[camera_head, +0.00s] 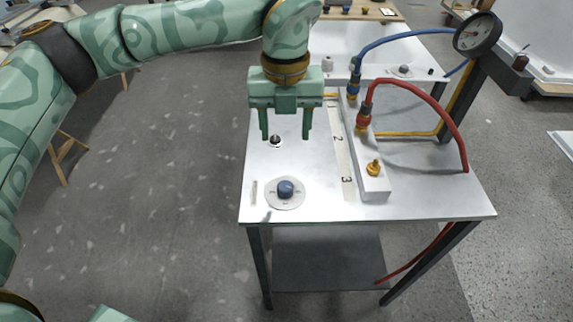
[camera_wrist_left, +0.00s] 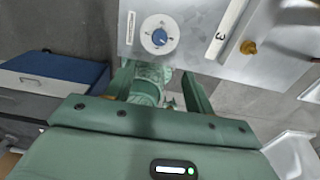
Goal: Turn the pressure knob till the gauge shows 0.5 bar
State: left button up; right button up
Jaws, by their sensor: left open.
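The blue pressure knob (camera_head: 286,189) sits on a round pale dial plate near the front left of the white table. It also shows in the left wrist view (camera_wrist_left: 159,37), where its marks are too small to read. The round gauge (camera_head: 478,34) stands on a post at the back right; its reading is too small to make out. My left gripper (camera_head: 287,138) is open and empty, fingers pointing down, above the table and behind the knob, apart from it. My right gripper is not in view.
A white manifold block (camera_head: 374,178) carries a blue hose (camera_head: 400,35), a red hose (camera_head: 425,94) and a brass fitting (camera_head: 374,167). A small black switch (camera_head: 275,141) is behind the knob. The white table (camera_head: 430,200) is clear at front right.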

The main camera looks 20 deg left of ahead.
pick_arm(q)
jog(key=b, duration=0.1)
send_over(285, 187)
notch_tip(285, 187, down, 5)
notch_tip(285, 187, down, 10)
jog(key=b, duration=0.3)
jog(key=shift+f, duration=0.5)
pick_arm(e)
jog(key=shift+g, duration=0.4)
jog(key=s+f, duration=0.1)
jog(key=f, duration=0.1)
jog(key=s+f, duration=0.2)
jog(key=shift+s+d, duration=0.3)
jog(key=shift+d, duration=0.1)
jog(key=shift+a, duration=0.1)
pick_arm(q)
jog(key=c, duration=1)
jog(key=shift+r+m+p, duration=0.35)
jog(key=shift+m+p, duration=0.35)
jog(key=shift+p, duration=0.5)
jog(key=shift+f, duration=0.35)
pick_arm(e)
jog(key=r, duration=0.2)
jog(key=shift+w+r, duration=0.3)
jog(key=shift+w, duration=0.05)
